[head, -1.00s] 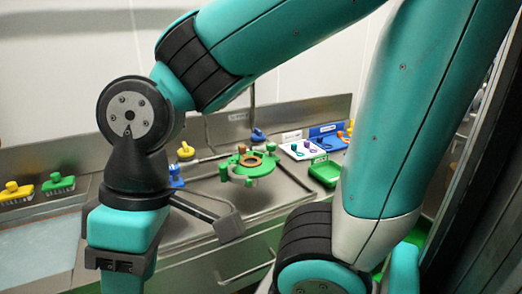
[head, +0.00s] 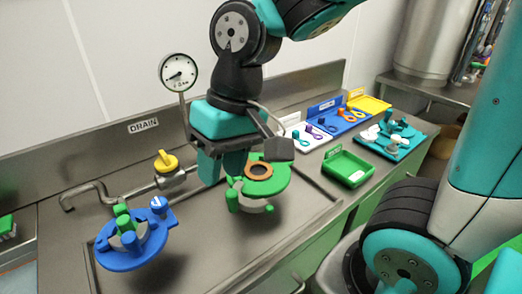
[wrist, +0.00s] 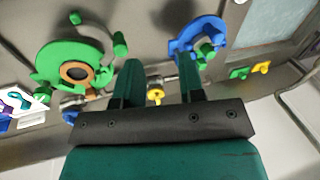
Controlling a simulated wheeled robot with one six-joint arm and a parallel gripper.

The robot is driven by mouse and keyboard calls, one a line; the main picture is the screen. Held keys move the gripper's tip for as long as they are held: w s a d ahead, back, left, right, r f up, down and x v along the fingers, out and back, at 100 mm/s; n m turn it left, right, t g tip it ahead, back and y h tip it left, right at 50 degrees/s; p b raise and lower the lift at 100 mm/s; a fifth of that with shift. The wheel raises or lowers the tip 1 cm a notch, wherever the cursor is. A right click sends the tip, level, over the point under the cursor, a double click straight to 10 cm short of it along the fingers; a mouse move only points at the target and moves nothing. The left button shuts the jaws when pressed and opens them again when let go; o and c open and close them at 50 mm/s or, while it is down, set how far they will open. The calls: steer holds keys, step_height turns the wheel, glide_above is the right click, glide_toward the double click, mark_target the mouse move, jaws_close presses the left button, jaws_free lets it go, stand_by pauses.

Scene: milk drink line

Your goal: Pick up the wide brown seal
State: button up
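A brown ring (head: 258,171), which looks like the wide brown seal, sits in the middle of a round green fixture (head: 277,182). In the wrist view the brown ring (wrist: 101,76) shows at the left, in the green fixture (wrist: 50,60), with a dark centre. My gripper (head: 222,168) hangs fingers down just left of the green fixture. In the wrist view my gripper (wrist: 160,75) has its two teal fingers well apart with nothing held between them. The ring lies outside the fingers, to their left.
A blue fixture (head: 130,255) stands at the front left, near a yellow valve (head: 166,161) on a pipe. A green tray (head: 346,168) and white (head: 308,141), blue (head: 338,122) and teal (head: 402,145) trays with small parts lie right. A gauge (head: 178,73) stands behind.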

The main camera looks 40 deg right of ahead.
steer(key=w+d+r+m+h+p, duration=0.1)
steer(key=w+d+r+m+p, duration=0.2)
steer(key=w+d+m, duration=0.45)
steer(key=m+h+p, duration=0.2)
steer(key=m+p, duration=0.1)
steer(key=m, duration=0.8)
glide_above(250, 164)
steer(key=w, duration=0.3)
steer(key=shift+m, duration=0.45)
steer(key=f, duration=0.4)
steer(key=f+p, duration=0.1)
steer(key=f, duration=0.2)
steer(key=f+p, duration=0.1)
steer(key=f, duration=0.3)
steer(key=shift+w+a+f, duration=0.15)
steer(key=shift+a+f, duration=0.1)
steer(key=shift+f, duration=0.1)
steer(key=shift+w+f+p, duration=0.15)
steer(key=shift+f+p, duration=1.05)
steer(key=shift+f, duration=1.7)
jaws_close()
